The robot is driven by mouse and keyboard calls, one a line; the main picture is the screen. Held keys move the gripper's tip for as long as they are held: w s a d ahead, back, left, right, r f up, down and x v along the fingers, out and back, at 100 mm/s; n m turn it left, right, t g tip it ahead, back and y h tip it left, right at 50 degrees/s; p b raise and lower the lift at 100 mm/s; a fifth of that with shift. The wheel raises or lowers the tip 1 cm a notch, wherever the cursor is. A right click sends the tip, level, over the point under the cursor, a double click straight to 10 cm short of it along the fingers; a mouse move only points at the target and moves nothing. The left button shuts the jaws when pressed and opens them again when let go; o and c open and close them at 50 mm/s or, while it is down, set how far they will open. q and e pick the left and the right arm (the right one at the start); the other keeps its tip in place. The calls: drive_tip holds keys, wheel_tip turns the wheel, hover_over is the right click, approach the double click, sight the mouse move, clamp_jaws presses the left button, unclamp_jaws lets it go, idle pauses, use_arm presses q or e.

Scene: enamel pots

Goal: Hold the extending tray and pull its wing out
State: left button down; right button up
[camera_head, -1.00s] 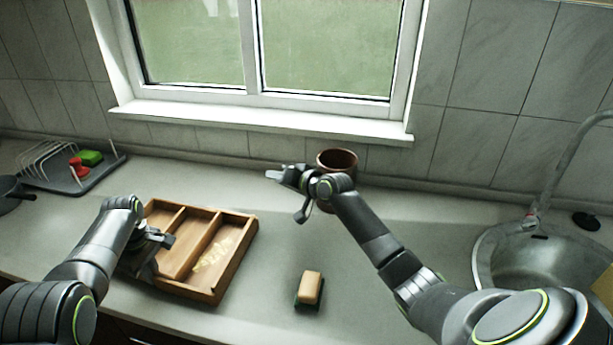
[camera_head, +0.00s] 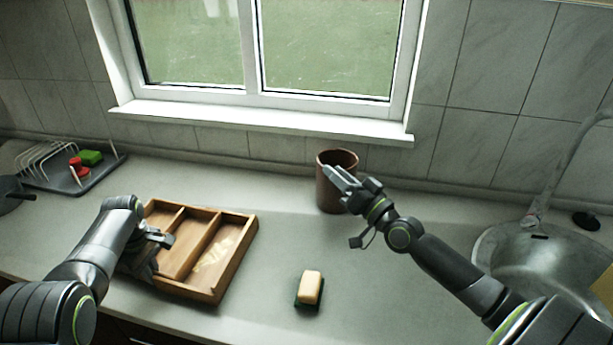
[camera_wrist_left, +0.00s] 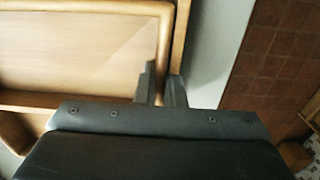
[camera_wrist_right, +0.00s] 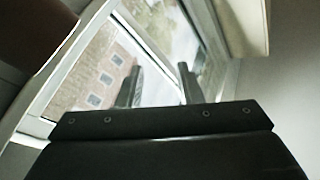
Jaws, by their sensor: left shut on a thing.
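The wooden tray (camera_head: 238,258) lies on the counter left of centre, with a divider inside and a pale patch on its floor. My left gripper (camera_head: 161,240) is shut on the tray's wall at its near left side. In the left wrist view, the tray (camera_wrist_left: 80,50) fills the left half and the left gripper's fingers (camera_wrist_left: 161,85) are at its rim. My arm hides the tray's near left corner. My right gripper (camera_head: 338,178) is in front of the brown pot, away from the tray. In the right wrist view, its fingers (camera_wrist_right: 158,85) are apart and empty.
A brown pot (camera_head: 328,196) stands near the back wall. A sponge (camera_head: 311,286) lies right of the tray. A dish rack (camera_head: 60,165) is at the far left and a sink (camera_head: 530,262) at the right. The counter between tray and pot is clear.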

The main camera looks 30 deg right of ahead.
drive_tip(key=s+r+t+h, duration=0.1)
drive_tip(key=s+r+t, duration=0.1)
drive_tip(key=s, duration=0.5)
drive_tip(key=shift+d+r, duration=0.2)
drive_tip(key=shift+r, duration=0.35)
